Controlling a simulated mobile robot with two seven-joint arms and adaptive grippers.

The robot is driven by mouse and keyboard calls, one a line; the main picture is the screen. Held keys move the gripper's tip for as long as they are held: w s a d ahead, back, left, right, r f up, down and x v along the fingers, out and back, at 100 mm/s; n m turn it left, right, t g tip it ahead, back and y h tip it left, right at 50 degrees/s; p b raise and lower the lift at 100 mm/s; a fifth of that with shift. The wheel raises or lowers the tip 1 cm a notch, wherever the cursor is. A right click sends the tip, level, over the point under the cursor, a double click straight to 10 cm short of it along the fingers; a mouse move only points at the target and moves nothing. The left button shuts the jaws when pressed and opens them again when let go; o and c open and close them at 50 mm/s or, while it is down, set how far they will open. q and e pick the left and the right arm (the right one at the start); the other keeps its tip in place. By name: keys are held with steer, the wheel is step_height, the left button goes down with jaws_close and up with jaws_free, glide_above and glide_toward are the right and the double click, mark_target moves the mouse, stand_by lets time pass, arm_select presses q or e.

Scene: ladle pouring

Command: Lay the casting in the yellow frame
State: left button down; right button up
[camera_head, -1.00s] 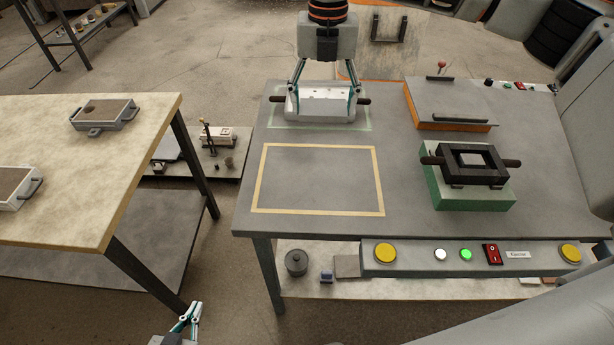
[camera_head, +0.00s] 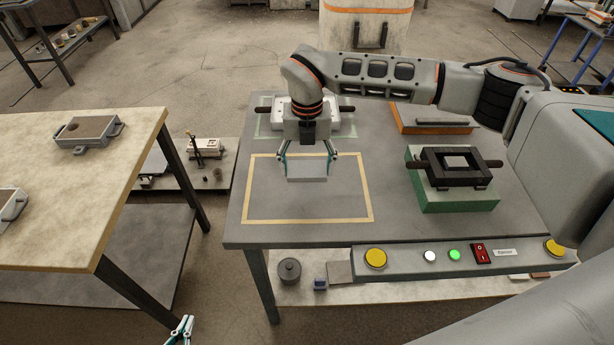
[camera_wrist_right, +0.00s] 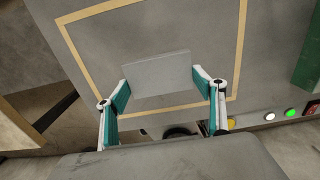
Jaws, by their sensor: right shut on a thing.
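My right gripper (camera_head: 307,160) is shut on the casting (camera_head: 307,172), a plain grey block. The casting is over the area of the yellow frame (camera_head: 369,190), a taped outline on the grey table. In the right wrist view the casting (camera_wrist_right: 157,75) sits between the two teal fingertips, with the yellow frame (camera_wrist_right: 241,50) around it in the picture. Whether the casting touches the table I cannot tell. My left gripper (camera_head: 182,329) shows only in part at the bottom left of the head view, low beside the tables; its opening is unclear.
A light mould with dark handles (camera_head: 346,118) stands behind the yellow frame in a green outline. A black mould half (camera_head: 430,162) sits on a green block (camera_head: 460,201) at right. A button panel (camera_head: 405,258) runs along the front edge. A beige table (camera_head: 60,220) stands left.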

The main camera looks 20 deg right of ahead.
mark_target(307, 171)
steer(key=shift+f, duration=2.1)
steer(key=o, duration=1.3)
steer(key=shift+f, duration=0.15)
step_height(307, 171, up, 12)
steer(key=shift+r+b, duration=0.2)
steer(key=shift+b, duration=0.2)
